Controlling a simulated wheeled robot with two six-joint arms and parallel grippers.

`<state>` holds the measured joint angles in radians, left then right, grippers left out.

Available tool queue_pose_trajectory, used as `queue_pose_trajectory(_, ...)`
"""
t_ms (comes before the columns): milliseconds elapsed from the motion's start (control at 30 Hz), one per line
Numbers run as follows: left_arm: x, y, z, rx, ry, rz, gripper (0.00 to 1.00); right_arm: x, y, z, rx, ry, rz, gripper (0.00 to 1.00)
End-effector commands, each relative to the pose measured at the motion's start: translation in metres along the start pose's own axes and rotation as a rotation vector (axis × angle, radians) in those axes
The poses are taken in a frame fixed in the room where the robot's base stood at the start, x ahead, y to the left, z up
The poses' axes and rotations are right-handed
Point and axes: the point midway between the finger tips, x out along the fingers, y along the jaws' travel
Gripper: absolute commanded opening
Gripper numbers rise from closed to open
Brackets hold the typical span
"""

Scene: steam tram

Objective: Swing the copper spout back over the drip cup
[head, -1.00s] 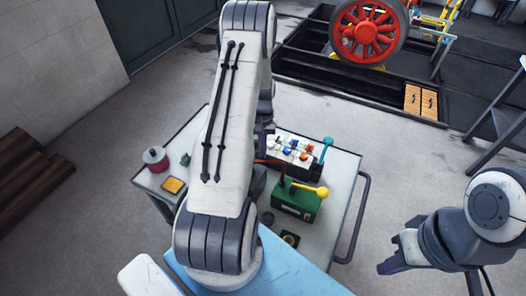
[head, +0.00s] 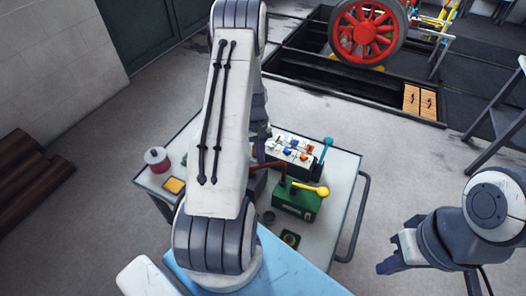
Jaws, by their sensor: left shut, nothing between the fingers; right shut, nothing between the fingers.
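A green box (head: 297,203) with a yellow-knobbed lever (head: 322,191) stands on the cart. A thin copper-brown spout (head: 270,167) rises at its back left and points left; its left end is close to my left arm and partly hidden. My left gripper (head: 260,152) shows only as a dark sliver beside the arm, shut, by the spout's end; I cannot tell if they touch. A small dark round cup (head: 267,217) stands left of the green box; I cannot tell if it is the drip cup. My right gripper (head: 388,262) is shut and empty, off the cart's right side.
My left arm covers the cart's middle.

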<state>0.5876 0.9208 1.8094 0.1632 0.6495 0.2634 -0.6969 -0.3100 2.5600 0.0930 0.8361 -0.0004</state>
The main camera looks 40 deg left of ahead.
Motion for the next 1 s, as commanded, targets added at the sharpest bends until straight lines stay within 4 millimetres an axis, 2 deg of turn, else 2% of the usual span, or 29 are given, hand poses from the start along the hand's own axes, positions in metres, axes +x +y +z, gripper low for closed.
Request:
queue_pose_trajectory(333,0.007,-0.004,0.028,-0.320,-0.003,0.081,0.00,-0.003,0.000,0.000,0.000,0.000,0.000,0.00)
queue_pose_trajectory(700,0.015,-0.001,0.051,-0.628,-0.001,0.160,0.00,0.008,0.001,0.000,0.000,0.000,0.000,0.00)
queue_pose_trajectory(833,0.016,0.002,0.057,-0.706,-0.001,0.181,0.00,0.011,0.001,0.001,0.000,0.000,0.000,0.00)
queue_pose_trajectory(1000,0.017,0.005,0.062,-0.707,0.000,0.181,0.00,0.014,0.001,0.001,0.000,0.000,0.000,0.00)
